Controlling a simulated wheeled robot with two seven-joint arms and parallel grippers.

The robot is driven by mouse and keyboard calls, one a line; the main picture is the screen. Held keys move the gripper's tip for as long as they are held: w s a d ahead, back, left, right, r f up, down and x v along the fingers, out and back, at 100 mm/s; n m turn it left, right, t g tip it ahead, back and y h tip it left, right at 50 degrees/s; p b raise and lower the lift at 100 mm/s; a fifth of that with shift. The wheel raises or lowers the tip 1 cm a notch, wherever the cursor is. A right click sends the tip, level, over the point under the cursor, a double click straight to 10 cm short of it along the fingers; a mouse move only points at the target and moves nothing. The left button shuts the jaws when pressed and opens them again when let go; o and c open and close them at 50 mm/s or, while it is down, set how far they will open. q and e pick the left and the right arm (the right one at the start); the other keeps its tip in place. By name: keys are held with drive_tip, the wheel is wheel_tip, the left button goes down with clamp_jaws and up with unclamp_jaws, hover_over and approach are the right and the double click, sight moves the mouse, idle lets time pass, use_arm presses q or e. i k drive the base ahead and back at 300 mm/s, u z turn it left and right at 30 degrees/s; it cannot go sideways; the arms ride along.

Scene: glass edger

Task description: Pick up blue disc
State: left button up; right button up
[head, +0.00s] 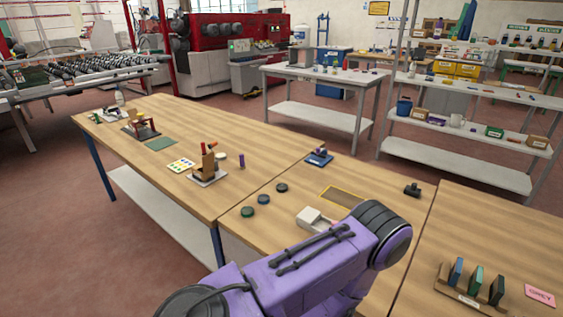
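The blue disc (263,198) lies flat near the left edge of the middle wooden table. A green disc (247,211) lies just in front of it, to the left. A dark, nearly black disc (281,187) lies behind it, to the right. The three discs are apart, and nothing touches the blue one. A purple arm of mine crosses the bottom centre, in front of the discs in the picture and clear of them. Neither gripper shows in the head view.
A white block-like item (310,218) stands right of the discs, partly behind my arm. A yellow-edged rectangle (342,196) and a small black device (412,190) are farther right. A wooden rack (468,298) with coloured plates is at lower right. Bare tabletop surrounds the discs.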

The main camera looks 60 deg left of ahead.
sight(263, 199)
drive_tip(key=u, duration=4.25)
drive_tip(key=i, duration=1.55)
drive_tip(key=z, duration=2.7)
